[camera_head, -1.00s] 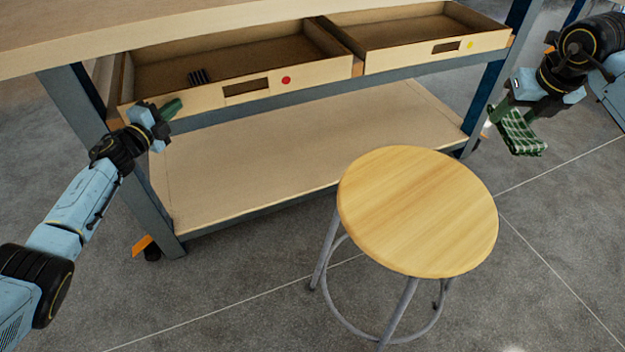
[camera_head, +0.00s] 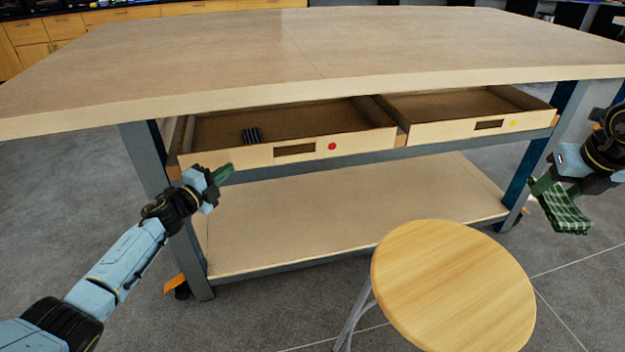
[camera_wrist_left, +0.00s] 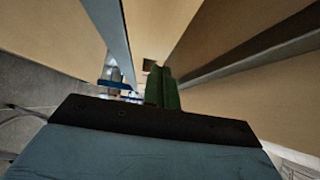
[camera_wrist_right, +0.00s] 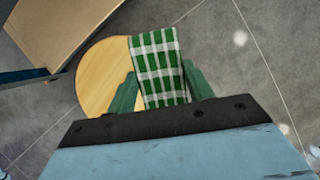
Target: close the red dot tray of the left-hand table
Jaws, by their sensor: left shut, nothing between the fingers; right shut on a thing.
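The red dot tray (camera_head: 260,157) is pulled out under the tabletop of the table (camera_head: 290,60). Its front has a cut-out handle and a red dot (camera_head: 332,146). A small dark ridged object (camera_head: 252,135) lies inside it. My left gripper (camera_head: 222,174) is shut and empty, at the left end of the tray's front; whether it touches cannot be told. Its green fingers also show in the left wrist view (camera_wrist_left: 163,88). My right gripper (camera_head: 548,188) is shut on a green-and-white checked cloth (camera_wrist_right: 160,68), off to the right of the table.
A second tray with a yellow dot (camera_head: 470,128) also stands open to the right. A round wooden stool (camera_head: 453,290) stands in front of the table. A lower shelf (camera_head: 340,210) lies below the trays, with bare room on it.

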